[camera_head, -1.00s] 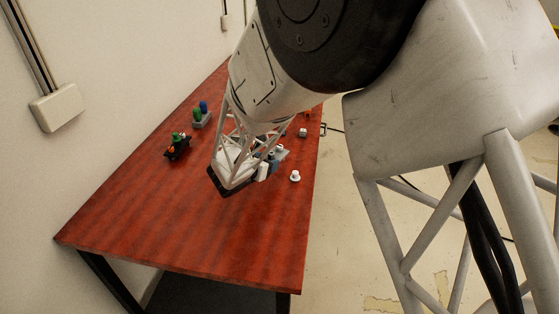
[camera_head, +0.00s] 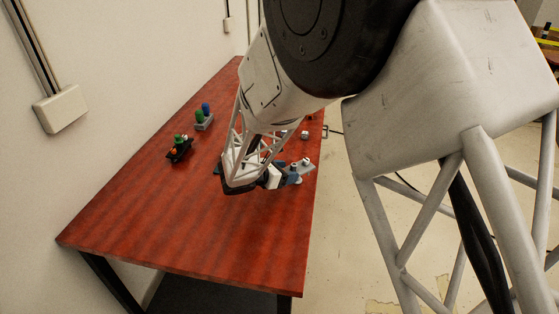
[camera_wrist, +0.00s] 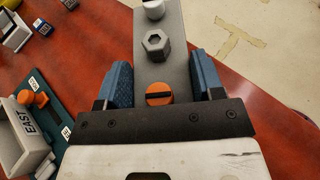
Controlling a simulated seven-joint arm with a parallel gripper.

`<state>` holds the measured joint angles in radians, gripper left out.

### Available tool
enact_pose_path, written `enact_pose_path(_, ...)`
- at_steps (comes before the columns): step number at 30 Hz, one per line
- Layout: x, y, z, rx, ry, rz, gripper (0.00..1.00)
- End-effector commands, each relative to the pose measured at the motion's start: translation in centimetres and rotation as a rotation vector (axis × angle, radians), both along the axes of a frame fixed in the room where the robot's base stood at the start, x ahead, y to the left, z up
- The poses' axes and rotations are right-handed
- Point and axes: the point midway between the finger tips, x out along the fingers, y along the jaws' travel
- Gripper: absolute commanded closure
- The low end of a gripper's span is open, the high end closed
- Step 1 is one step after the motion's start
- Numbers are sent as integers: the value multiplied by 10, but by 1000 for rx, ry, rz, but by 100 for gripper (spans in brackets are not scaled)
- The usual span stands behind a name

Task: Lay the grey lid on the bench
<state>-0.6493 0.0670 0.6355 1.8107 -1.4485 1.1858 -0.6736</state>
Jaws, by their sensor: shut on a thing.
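The grey lid (camera_wrist: 175,75) is a flat grey plate bearing a hex nut and an orange slotted screw head; a white knob shows at its far end in the wrist view. My gripper (camera_wrist: 162,82) is shut on its two long sides with blue fingers. In the head view, the lid (camera_head: 299,173) sticks out to the right of my gripper (camera_head: 268,182), near the right edge of the red bench (camera_head: 190,225). I cannot tell whether the lid touches the bench. My gripper hides part of it.
A black holder (camera_head: 179,153) and a grey block with green and blue cylinders (camera_head: 204,120) stand farther left. The bench front is clear.

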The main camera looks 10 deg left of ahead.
Motion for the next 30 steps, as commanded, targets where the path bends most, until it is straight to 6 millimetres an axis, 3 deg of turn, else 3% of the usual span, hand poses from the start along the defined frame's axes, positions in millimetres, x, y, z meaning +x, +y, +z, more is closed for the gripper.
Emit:
enact_pose_path(8, 25, 11, -3, 1, -1, 0, 91)
enact_pose_path(30, 126, 55, -13, 0, 0, 1, 91)
